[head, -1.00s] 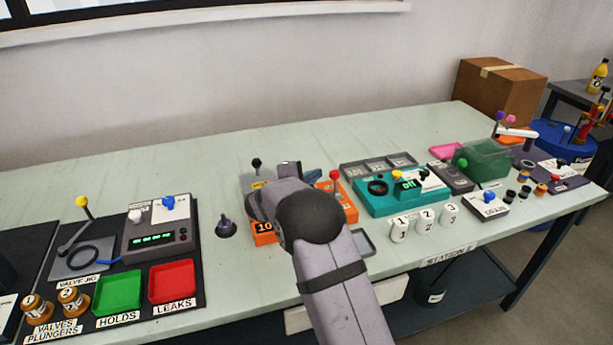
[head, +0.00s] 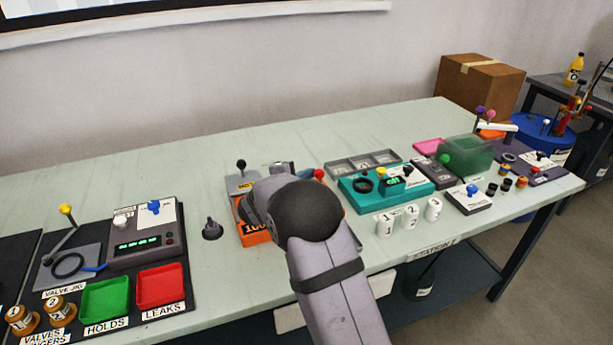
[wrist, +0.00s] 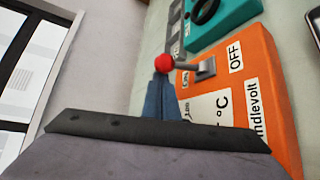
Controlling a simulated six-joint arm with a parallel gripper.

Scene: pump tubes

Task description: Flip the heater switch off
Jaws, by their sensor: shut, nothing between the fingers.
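The heater is an orange box (wrist: 262,85) with a white °C label and an OFF label, large in the wrist view. Its switch is a grey lever (wrist: 205,68) ending in a red ball (wrist: 164,63), which points left in that view, away from OFF. My gripper's blue fingers (wrist: 161,90) are shut and empty, with their tips right at the red ball; whether they touch is unclear. In the head view my dark wrist and arm cover most of the heater; an orange edge (head: 256,233) shows, and the red ball (head: 319,174) lies beside my fingers (head: 304,172).
A teal unit (head: 400,200) and white numbered cylinders (head: 385,225) stand right of the heater. A black-knobbed lever (head: 241,165) stands behind it at left. A small grey cone-shaped piece (head: 212,229) is to its left.

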